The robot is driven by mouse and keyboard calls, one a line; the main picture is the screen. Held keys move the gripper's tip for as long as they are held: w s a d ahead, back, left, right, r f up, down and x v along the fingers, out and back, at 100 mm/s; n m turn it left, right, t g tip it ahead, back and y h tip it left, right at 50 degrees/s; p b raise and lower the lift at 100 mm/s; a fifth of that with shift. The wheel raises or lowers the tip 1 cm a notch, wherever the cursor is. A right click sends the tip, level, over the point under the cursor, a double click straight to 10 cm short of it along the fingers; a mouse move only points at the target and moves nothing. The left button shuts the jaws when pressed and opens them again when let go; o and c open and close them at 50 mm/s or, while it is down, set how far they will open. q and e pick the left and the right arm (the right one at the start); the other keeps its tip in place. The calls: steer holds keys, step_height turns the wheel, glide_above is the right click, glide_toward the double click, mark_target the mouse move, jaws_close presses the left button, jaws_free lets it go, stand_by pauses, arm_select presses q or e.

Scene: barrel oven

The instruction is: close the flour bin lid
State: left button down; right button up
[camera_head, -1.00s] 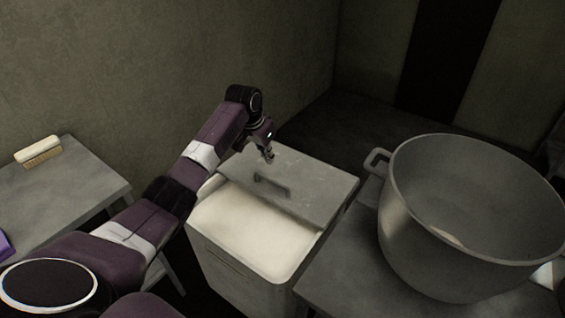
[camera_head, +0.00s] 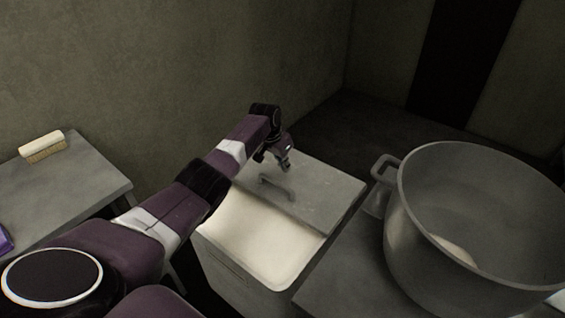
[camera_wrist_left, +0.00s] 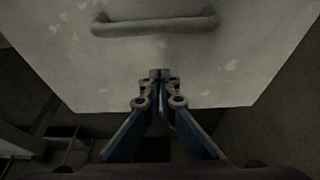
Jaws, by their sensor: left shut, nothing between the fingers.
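The flour bin (camera_head: 233,262) stands on the floor between two tables, with pale flour (camera_head: 262,238) showing in its open front part. Its grey lid (camera_head: 325,192) covers the back part and has a bar handle (camera_head: 277,188). The lid also fills the upper part of the left wrist view (camera_wrist_left: 160,65), with the handle (camera_wrist_left: 155,25) across its top. My left gripper (camera_head: 286,165) is shut and empty over the lid's back part, behind the handle. In the wrist view its fingertips (camera_wrist_left: 160,74) lie over the lid; I cannot tell whether they touch it. My right gripper is not in view.
A large metal pot (camera_head: 470,225) stands on the table (camera_head: 350,262) to the right, close to the bin. A brush (camera_head: 43,146) lies on the table at left (camera_head: 85,180). A wall rises behind the bin.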

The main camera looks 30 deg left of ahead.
mark_target(278, 188)
arm_select(q)
steer(key=shift+s+f+p, duration=0.1)
steer(key=shift+s+p, duration=0.05)
steer(key=shift+p, duration=0.25)
steer(key=shift+s+a+f+p, duration=0.1)
steer(key=shift+s+p, duration=0.2)
steer(key=shift+s, duration=0.1)
steer(key=shift+s+a+f+p, duration=0.1)
steer(key=shift+s+p, duration=0.15)
steer(key=shift+s, duration=0.1)
steer(key=shift+s+f+p, duration=0.1)
steer(key=shift+s+p, duration=0.3)
steer(key=shift+s, duration=0.25)
steer(key=shift+s+f, duration=0.15)
steer(key=shift+s, duration=0.2)
